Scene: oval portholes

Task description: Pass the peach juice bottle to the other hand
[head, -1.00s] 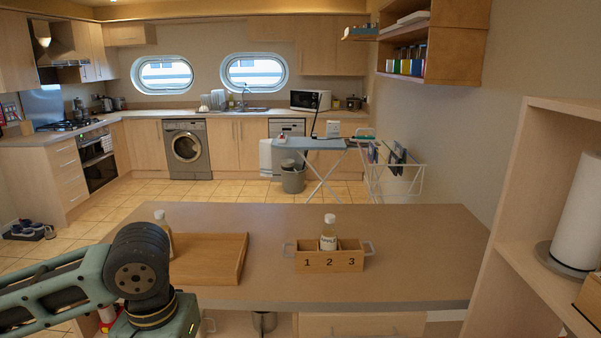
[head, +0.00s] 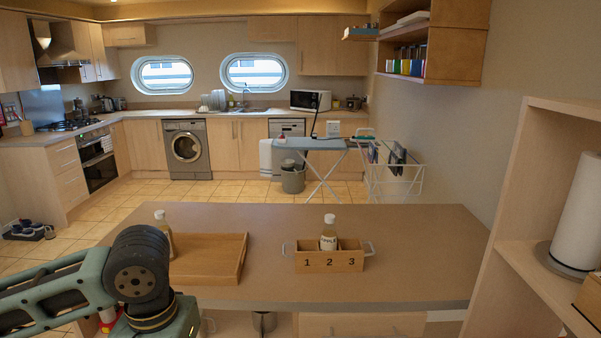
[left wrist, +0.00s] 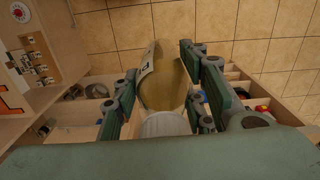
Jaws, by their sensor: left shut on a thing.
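In the left wrist view my left gripper (left wrist: 160,95) is shut on a bottle (left wrist: 165,88) with yellowish contents and a white cap (left wrist: 165,124). The cap end is toward the camera; the label (left wrist: 147,65) shows only at an angle and I cannot read it. In the head view my left arm comes in at the lower left, and its fingers and the held bottle are out of sight. My right arm and gripper are not in view.
On the counter (head: 330,290) stand a wooden tray (head: 237,262), a numbered wooden box (head: 312,262) with a labelled bottle (head: 328,232) in its middle slot, and another bottle (head: 164,226) partly behind my arm. A shelf unit (head: 535,190) with a paper roll (head: 577,215) is at right.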

